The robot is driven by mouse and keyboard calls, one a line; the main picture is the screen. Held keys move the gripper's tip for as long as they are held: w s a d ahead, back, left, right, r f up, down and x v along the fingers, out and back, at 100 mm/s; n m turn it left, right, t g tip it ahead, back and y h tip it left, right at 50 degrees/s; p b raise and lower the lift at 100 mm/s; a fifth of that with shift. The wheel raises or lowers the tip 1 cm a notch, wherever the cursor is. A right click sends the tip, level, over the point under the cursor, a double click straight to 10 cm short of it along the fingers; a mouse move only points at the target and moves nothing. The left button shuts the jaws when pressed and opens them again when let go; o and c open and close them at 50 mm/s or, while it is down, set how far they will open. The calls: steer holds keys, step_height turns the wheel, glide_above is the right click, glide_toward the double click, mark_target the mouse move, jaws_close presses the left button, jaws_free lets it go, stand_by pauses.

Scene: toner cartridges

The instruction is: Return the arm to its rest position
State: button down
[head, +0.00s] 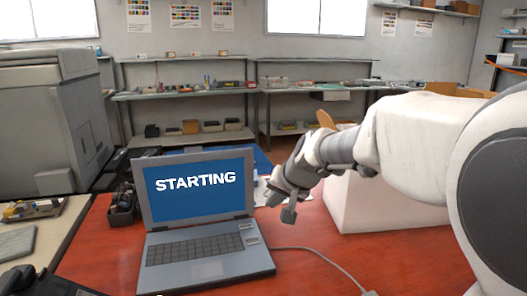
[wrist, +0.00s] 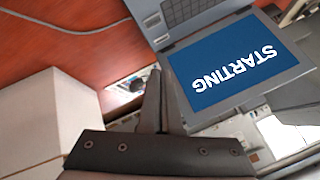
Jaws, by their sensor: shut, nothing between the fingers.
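My arm (head: 410,140) reaches in from the right side of the head view. My gripper (head: 289,213) is at its end, above the red table, just right of the open laptop. In the wrist view my gripper (wrist: 158,95) has its fingers together with nothing between them. The laptop (head: 195,205) stands open on the table and its blue screen reads "STARTING"; it also shows in the wrist view (wrist: 235,65), beyond the fingers and apart from them.
A white box (head: 375,205) stands behind and below my arm, close to it; it fills the left of the wrist view (wrist: 50,120). A cable (head: 325,262) runs across the red table (head: 420,265). A large grey printer (head: 50,125) stands at the left. Shelves (head: 190,95) line the back wall.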

steer(key=s+d+n+g+h, duration=0.1)
steer(key=s+d, duration=0.3)
steer(key=s, duration=0.6)
steer(key=s+d+f+n+h, duration=0.1)
steer(key=s+d, duration=0.3)
steer(key=s, duration=0.5)
steer(key=s+d+n+g+h, duration=0.15)
steer(key=s+d, duration=0.25)
steer(key=s, duration=0.6)
step_height(320, 180, up, 22)
steer(key=p, duration=2.2)
steer(key=shift+m+t, duration=0.35)
steer(key=shift+m, duration=0.1)
